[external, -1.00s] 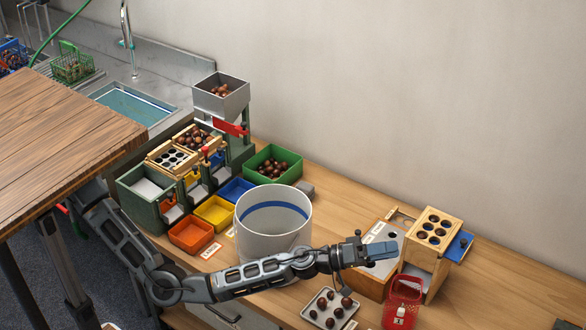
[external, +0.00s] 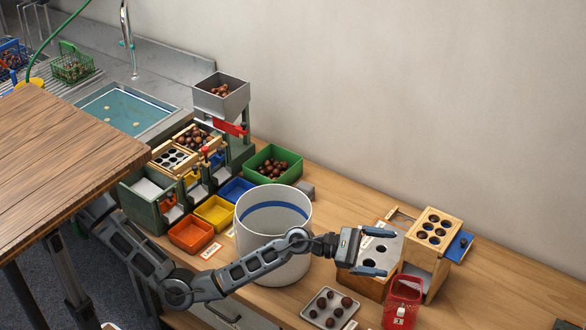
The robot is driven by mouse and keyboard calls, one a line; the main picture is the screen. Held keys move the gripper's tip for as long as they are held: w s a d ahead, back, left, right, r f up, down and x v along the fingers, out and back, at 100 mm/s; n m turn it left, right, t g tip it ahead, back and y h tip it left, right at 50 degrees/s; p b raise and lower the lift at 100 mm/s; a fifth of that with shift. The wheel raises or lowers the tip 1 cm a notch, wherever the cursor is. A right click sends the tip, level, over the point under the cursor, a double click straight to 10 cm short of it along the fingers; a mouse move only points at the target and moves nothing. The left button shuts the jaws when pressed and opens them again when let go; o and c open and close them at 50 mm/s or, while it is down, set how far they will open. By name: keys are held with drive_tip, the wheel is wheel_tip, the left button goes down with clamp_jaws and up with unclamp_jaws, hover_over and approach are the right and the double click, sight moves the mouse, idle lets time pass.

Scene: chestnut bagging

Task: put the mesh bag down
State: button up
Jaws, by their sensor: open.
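The red mesh bag (external: 403,303), with a white tag on its front, stands upright on the counter at the lower right, in front of the wooden box with holes. My gripper (external: 374,252) is open and empty, its two fingers spread apart. It hovers above and to the left of the bag in the picture, over the grey plate with holes, apart from the bag.
The wooden box (external: 431,249) with several round holes stands behind the bag. A small tray (external: 318,323) of chestnuts lies left of the bag. A large white bucket (external: 262,262) stands beside my arm.

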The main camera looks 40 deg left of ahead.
drive_tip(key=f+n+b, duration=0.1)
drive_tip(key=n, duration=0.4)
drive_tip(key=b, duration=0.4)
hover_over(401, 286)
drive_tip(key=s+d, duration=0.1)
drive_tip(key=s, duration=0.3)
drive_tip(key=shift+f, duration=5.45)
drive_tip(key=shift+s+d+m+g+y, duration=0.1)
drive_tip(key=shift+d+m+g+y, duration=0.1)
drive_tip(key=shift+m+g+y, duration=0.1)
